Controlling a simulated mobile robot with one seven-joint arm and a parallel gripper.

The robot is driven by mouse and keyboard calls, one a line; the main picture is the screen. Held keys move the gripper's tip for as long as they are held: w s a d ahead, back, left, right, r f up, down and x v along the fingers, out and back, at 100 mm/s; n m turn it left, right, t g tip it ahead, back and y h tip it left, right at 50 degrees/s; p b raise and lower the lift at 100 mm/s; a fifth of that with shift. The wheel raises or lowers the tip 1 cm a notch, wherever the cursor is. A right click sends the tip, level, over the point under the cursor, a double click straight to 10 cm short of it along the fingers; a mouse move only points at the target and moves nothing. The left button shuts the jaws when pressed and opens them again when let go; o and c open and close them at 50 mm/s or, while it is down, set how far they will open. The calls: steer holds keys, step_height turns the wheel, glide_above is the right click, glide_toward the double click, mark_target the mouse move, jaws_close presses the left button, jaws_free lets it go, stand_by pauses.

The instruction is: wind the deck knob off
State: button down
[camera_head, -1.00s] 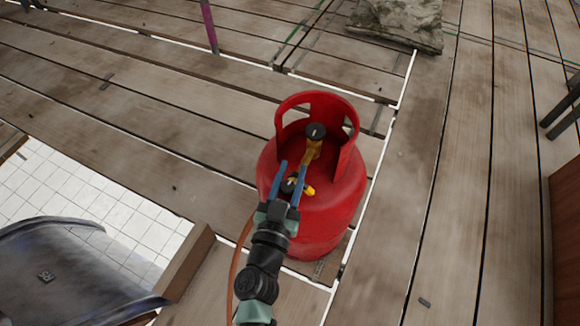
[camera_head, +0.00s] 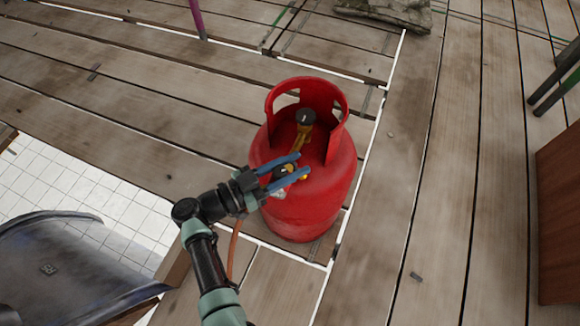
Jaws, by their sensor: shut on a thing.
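A red gas cylinder (camera_head: 305,215) with a raised collar stands upright on the wooden deck. A brass valve (camera_head: 300,138) with a round black cap (camera_head: 306,118) rises inside the collar. Low at the front of the valve is a small dark knob (camera_head: 284,171) with yellow beside it, mostly hidden by my fingers. My gripper (camera_head: 303,163) reaches in from the left. Its two blue fingers lie on either side of this knob and are shut on it. I cannot make out the exact contact.
An orange hose (camera_head: 234,245) hangs below my gripper. A dark chair (camera_head: 70,265) stands at lower left by white tiles (camera_head: 105,205). A brown wooden cabinet (camera_head: 560,215) is at right. A camouflage bag (camera_head: 385,12) lies at the back. The deck right of the cylinder is clear.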

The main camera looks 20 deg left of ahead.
steer(key=m+g+h+b, duration=0.2)
steer(key=g+b, duration=0.1)
steer(key=s+m+g+h+b, duration=0.1)
steer(key=m+g+h+b, duration=0.1)
steer(key=g, duration=0.1)
steer(key=d+m+g+h+b, duration=0.1)
steer(key=m+g+b, duration=0.2)
steer(key=shift+s+f+h+b, duration=0.2)
steer(key=shift+s+h+b, duration=0.1)
steer(key=shift+h, duration=0.1)
steer(key=shift+d+r+m+g, duration=0.1)
steer(key=shift+m+g, duration=0.2)
steer(key=shift+g, duration=0.2)
steer(key=c, duration=0.5)
jaws_free()
steer(key=shift+r, duration=0.1)
